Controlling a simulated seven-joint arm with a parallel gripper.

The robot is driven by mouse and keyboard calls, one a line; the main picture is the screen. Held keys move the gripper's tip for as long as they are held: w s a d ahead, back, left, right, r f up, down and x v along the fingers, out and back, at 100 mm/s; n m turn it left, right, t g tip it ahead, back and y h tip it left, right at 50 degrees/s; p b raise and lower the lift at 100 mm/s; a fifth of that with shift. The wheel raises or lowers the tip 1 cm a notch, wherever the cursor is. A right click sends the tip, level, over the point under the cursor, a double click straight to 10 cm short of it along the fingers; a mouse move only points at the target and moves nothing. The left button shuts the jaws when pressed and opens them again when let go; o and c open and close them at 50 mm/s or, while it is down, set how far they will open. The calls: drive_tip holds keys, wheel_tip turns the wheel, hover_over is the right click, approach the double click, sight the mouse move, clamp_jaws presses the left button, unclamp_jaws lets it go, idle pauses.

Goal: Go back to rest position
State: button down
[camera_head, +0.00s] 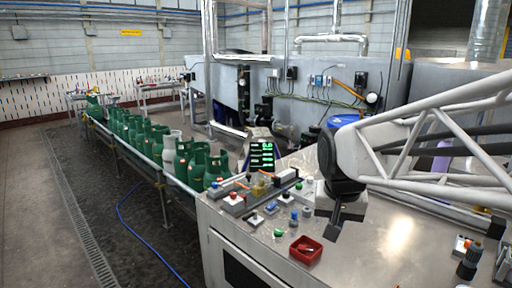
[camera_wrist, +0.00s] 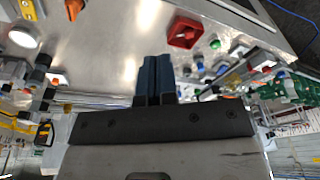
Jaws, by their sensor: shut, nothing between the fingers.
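My gripper (camera_head: 337,222) hangs from the white tubular arm above the metal worktable (camera_head: 375,262) and points down. In the wrist view its two dark blue fingers (camera_wrist: 156,75) lie side by side, shut, with nothing between them. A small red tray (camera_head: 305,249) sits on the table to the left of the gripper and in front of it; it also shows in the wrist view (camera_wrist: 186,32). The gripper appears apart from the tray and the table.
A control panel with buttons (camera_head: 262,195) and a green-lit display (camera_head: 262,155) stand at the table's left back. Green gas cylinders (camera_head: 196,165) and a pale one (camera_head: 171,147) line the conveyor. Knobs (camera_head: 468,262) stand at the right edge. The table's middle is bare.

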drive_tip(key=s+d+f+n, duration=0.1)
drive_tip(key=s+f, duration=0.1)
drive_tip(key=s, duration=0.5)
drive_tip(key=s+d+f+n, duration=0.1)
drive_tip(key=s+f, duration=0.2)
drive_tip(key=s, duration=0.5)
drive_tip(key=shift+f+n, duration=0.25)
drive_tip(key=shift+n, duration=0.05)
